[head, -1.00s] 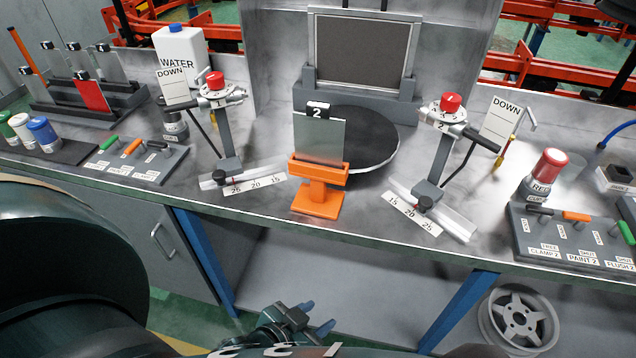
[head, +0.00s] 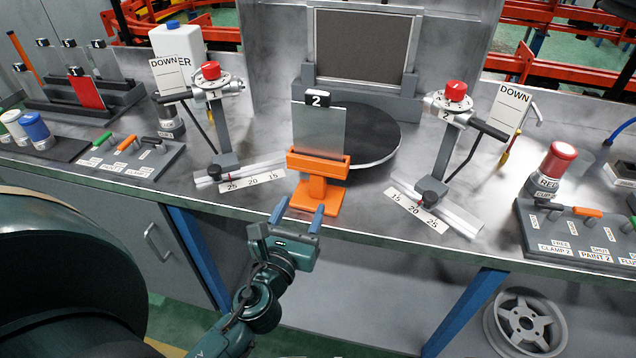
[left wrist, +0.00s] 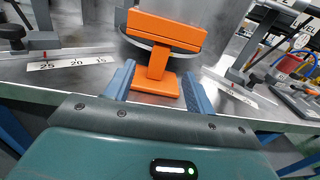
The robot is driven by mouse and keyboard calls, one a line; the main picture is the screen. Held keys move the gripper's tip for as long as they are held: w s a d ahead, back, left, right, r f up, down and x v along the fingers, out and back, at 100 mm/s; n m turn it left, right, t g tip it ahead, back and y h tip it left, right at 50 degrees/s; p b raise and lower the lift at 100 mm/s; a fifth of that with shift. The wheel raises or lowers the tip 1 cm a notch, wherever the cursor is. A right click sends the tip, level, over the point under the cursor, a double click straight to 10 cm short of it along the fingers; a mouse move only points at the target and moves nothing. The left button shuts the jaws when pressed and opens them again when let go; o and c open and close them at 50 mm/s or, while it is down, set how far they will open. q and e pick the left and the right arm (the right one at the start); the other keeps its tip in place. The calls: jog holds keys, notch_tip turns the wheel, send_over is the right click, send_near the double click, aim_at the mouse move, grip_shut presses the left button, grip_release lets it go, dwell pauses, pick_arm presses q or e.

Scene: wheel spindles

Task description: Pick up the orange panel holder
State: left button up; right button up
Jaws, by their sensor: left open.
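The orange panel holder (head: 318,192) stands upright on the bench near its front edge. It bears a grey panel (head: 318,130) with a black clip marked 2. My left gripper (head: 299,212) is open and empty, just in front of the holder's base, with its blue fingers pointing toward it. In the left wrist view the holder (left wrist: 158,62) shows ahead, its stem and foot between and beyond the two fingers of my left gripper (left wrist: 155,88). The fingers appear apart from it. My right gripper is not in view.
A dark round turntable (head: 372,138) sits behind the holder. Clamp stands with red knobs (head: 211,70) and scale rails are on both sides. A lever panel (head: 575,235) and a red-capped bottle (head: 553,165) stand at the right. The bench's front edge (head: 400,250) lies beneath the gripper's reach.

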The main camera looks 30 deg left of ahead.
aim_at(315, 177)
pick_arm(q)
jog(key=w, duration=0.3)
jog(key=w+a+p, duration=0.1)
jog(key=w, duration=0.2)
jog(key=shift+w+a+r, duration=0.1)
jog(key=shift+w+a, duration=0.05)
jog(key=shift+w, duration=0.25)
jog(key=shift+w+a+f, duration=0.15)
jog(key=shift+w, duration=0.85)
jog(key=shift+w+a+f, duration=0.1)
jog(key=shift+w+a, duration=0.05)
jog(key=shift+w, duration=0.9)
jog(key=shift+w+a+f, duration=0.15)
jog(key=shift+w, duration=0.85)
grip_shut()
